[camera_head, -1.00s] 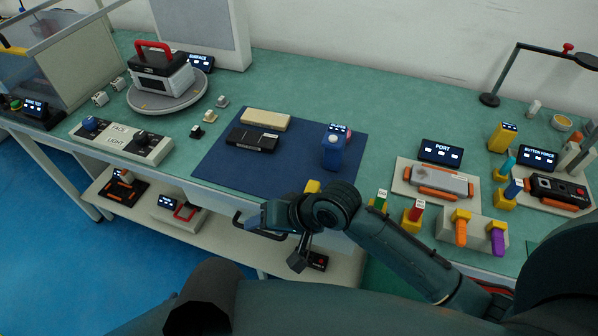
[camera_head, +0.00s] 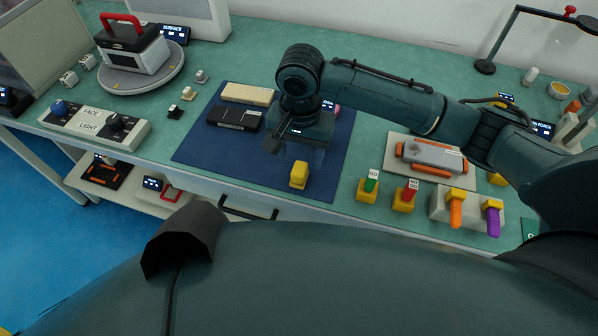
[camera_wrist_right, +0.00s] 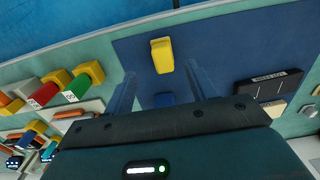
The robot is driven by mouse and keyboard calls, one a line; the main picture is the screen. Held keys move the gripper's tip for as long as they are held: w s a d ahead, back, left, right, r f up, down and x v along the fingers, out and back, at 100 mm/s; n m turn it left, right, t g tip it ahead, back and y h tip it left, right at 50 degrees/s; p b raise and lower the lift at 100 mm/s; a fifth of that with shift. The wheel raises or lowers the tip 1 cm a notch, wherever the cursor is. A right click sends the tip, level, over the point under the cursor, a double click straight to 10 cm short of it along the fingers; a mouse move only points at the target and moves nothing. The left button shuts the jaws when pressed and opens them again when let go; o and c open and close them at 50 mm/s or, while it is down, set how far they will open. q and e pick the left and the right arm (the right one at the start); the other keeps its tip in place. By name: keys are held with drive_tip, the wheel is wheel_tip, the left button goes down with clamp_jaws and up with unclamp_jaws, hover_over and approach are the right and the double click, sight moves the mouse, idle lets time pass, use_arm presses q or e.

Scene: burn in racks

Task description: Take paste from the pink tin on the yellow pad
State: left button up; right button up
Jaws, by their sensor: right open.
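A yellow block (camera_head: 299,174), perhaps the yellow pad, stands near the front edge of the blue mat (camera_head: 205,145). It also shows ahead of my fingers in the right wrist view (camera_wrist_right: 162,55). A small pink-red bit (camera_head: 328,105) shows beside my right wrist, mostly hidden; I cannot tell if it is the pink tin. My right gripper (camera_wrist_right: 160,70) is open and empty over the mat, its fingers apart and the yellow block beyond them. A blue object (camera_wrist_right: 165,99) shows between the finger bases. My left gripper is out of view.
A black box (camera_head: 235,118) and a cream block (camera_head: 247,94) lie on the mat's left. Green (camera_head: 370,183) and red (camera_head: 410,190) plugs in yellow holders stand right of the mat, near orange and purple ones. The mat's front left is clear.

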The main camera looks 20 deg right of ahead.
wheel_tip(320, 180, down, 2)
drive_tip(key=shift+f, duration=0.1)
drive_tip(key=shift+w+a+f, duration=0.1)
drive_tip(key=shift+w+f, duration=0.05)
drive_tip(key=shift+f, duration=2.2)
drive_tip(key=shift+c, duration=0.5)
drive_tip(key=c, duration=1)
